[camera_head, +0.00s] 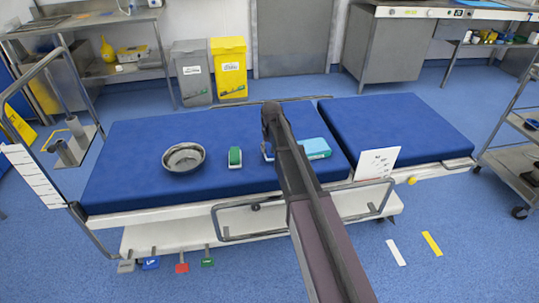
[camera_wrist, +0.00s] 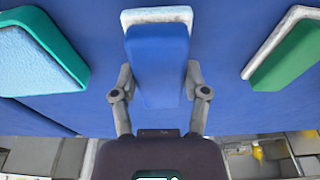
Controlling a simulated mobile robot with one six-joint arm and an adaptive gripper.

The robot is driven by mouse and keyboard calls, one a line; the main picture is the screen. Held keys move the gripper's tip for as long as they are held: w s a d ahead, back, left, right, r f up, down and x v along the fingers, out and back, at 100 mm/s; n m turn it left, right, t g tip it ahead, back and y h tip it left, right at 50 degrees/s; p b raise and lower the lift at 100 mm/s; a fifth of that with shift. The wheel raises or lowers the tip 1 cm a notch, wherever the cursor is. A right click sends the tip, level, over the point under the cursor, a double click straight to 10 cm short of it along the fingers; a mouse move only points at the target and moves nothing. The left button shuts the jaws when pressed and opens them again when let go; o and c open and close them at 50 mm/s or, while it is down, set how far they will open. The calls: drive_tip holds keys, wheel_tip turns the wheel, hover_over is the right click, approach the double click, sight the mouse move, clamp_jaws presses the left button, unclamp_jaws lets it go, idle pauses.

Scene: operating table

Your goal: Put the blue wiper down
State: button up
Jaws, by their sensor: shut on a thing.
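The blue wiper (camera_wrist: 158,62), a blue block with a white pad along one end, is between the two fingers of my gripper (camera_wrist: 160,85) in the wrist view. The fingers press on its two sides. In the head view only a small part of the blue wiper (camera_head: 267,152) shows left of my arm, which hides the rest and the fingers. It is over the blue operating table (camera_head: 125,150). I cannot tell whether it touches the mattress.
A green wiper (camera_head: 235,157) is left of my arm, with a metal bowl (camera_head: 184,158) further left. A white printed card (camera_head: 376,163) stands at the table's right part. The far-right mattress is clear.

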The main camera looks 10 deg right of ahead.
drive_tip(key=shift+f+b, duration=0.75)
drive_tip(key=shift+f, duration=0.35)
drive_tip(key=shift+f, duration=0.1)
drive_tip(key=o, duration=1)
drive_tip(key=r+p, duration=0.4)
drive_tip(key=s+r+p, duration=0.1)
drive_tip(key=r+p, duration=0.3)
drive_tip(key=s+r+p, duration=0.1)
drive_tip(key=r+p, duration=0.3)
drive_tip(key=shift+r, duration=0.1)
idle(0.4)
